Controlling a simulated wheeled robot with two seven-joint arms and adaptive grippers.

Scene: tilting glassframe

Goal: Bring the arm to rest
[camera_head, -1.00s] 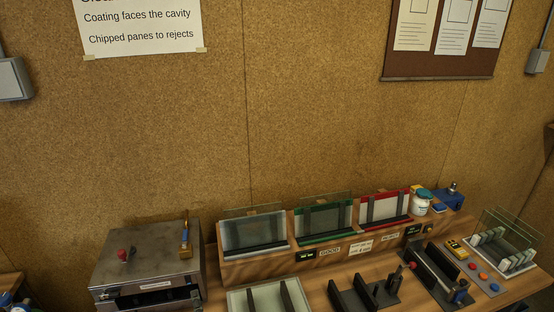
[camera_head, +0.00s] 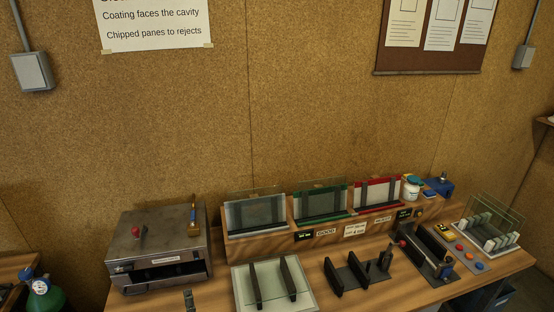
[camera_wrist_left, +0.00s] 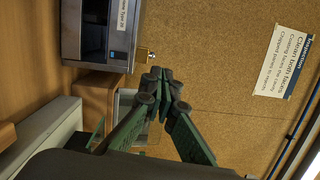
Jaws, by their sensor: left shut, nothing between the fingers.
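My left gripper (camera_head: 188,300) shows only as a small dark tip at the bottom edge of the head view, in front of the grey metal box. In the left wrist view its green and dark fingers (camera_wrist_left: 163,85) meet at the tips, shut with nothing between them. The wall and a metal unit (camera_wrist_left: 100,32) lie beyond the fingers, which appear clear of both. My right gripper is in neither view.
The grey metal box (camera_head: 157,240) stands at the bench's left. A rack with white, green and red-framed bays (camera_head: 320,205) stands behind a pale tray (camera_head: 242,290), dark holders (camera_head: 355,275) and a glass-pane rack (camera_head: 493,228). A gas bottle (camera_head: 42,295) is at lower left.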

